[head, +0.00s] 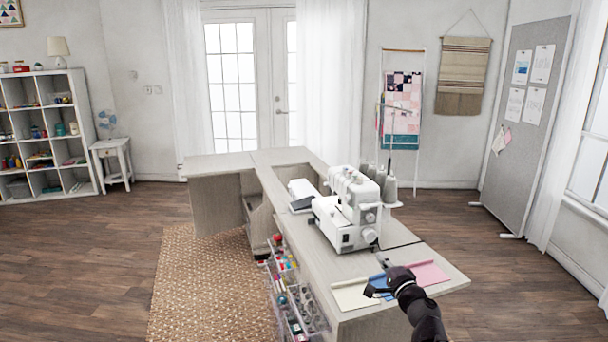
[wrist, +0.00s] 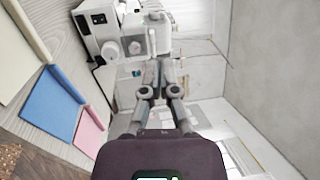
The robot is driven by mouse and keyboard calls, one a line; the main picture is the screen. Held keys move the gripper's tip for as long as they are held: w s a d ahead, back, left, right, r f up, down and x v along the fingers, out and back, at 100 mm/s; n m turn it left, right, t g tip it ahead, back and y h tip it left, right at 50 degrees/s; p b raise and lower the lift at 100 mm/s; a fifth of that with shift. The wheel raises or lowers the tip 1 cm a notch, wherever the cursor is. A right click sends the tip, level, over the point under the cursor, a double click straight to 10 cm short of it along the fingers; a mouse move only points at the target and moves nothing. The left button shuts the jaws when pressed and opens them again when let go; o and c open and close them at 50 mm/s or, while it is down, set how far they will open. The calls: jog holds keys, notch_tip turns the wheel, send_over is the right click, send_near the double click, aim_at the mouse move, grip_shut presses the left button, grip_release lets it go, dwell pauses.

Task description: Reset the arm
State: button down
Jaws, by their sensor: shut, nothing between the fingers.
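My gripper (head: 382,259) is above the near end of the sewing cabinet (head: 345,328), in front of the white overlock machine (head: 345,222). In the wrist view, my gripper (wrist: 160,68) has its fingers together with nothing between them. Its fingertips point toward the overlock machine (wrist: 103,22). They look apart from it, though the exact gap cannot be told. In the head view, my dark arm reaches in from the lower right and partly covers the fabrics.
Cream (head: 353,294), blue (head: 379,282) and pink (head: 430,273) fabrics lie at the cabinet's near end. Thread cones (head: 390,187) stand behind the machine. A clear rack of sewing supplies (head: 293,300) hangs at the cabinet's left side.

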jog(key=s+a+f+n+g+y+b, duration=0.2)
jog(key=s+a+f+n+g+b, duration=0.1)
jog(key=a+f+n+g, duration=0.4)
jog(key=s+a+f+n+g+y+b, duration=0.1)
jog(key=s+a+f+n+g+b, duration=0.2)
jog(key=f, duration=0.6)
jog(key=s+d+f+n+g+h+b, duration=0.2)
jog(key=s+d+f+g+h, duration=0.15)
jog(key=s+f+h, duration=0.35)
jog(key=s+d+f+n+g+h+b, duration=0.2)
jog(key=s+f+g, duration=0.3)
jog(key=f, duration=0.3)
notch_tip(320, 180, up, 26)
jog(key=p, duration=2.6)
jog(key=shift+r, duration=0.2)
jog(key=shift+s, duration=0.1)
